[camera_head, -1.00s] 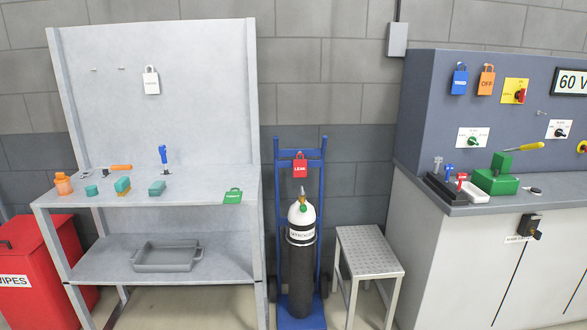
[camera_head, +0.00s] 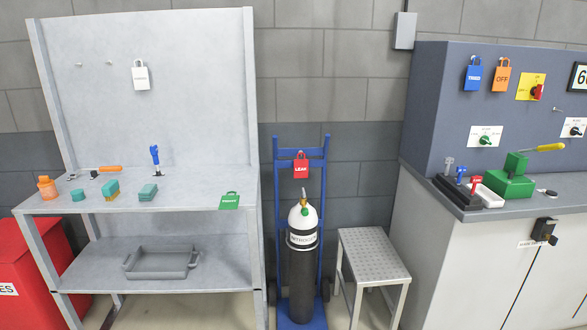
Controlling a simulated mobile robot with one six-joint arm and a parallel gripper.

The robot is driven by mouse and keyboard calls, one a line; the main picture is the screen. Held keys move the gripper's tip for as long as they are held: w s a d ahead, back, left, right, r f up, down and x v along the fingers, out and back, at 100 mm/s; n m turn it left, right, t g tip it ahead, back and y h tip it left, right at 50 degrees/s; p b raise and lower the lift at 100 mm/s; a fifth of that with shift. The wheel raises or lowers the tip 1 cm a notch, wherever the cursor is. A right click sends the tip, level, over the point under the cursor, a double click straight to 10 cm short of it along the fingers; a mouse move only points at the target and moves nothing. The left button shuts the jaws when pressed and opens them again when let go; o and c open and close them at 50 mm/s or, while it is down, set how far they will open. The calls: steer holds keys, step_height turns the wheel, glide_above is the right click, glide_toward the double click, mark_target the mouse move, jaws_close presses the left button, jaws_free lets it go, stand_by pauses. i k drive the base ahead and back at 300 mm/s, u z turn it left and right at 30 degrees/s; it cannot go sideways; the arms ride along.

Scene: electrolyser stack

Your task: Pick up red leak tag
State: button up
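The red leak tag (camera_head: 301,167) hangs upright on the blue hand truck (camera_head: 276,190), at its upper crossbar, above the gas cylinder. It has a red loop at its top and white lettering on its face. The grey and black cylinder (camera_head: 302,270) with a white shoulder stands on the truck below the tag. My gripper is not in view.
A grey workbench (camera_head: 170,205) at left holds a green tag (camera_head: 229,201), sponges and an orange bottle. A low metal step stool (camera_head: 374,255) stands right of the truck. A grey cabinet (camera_head: 470,265) with a blue-grey panel is at right.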

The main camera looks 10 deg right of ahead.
mark_target(300, 166)
steer(key=i, duration=0.25)
steer(key=z, duration=0.05)
steer(key=k, duration=1.3)
steer(key=u, duration=0.25)
steer(key=i, duration=0.85)
steer(key=u, duration=0.7)
steer(key=i, duration=0.75)
steer(key=u, duration=0.15)
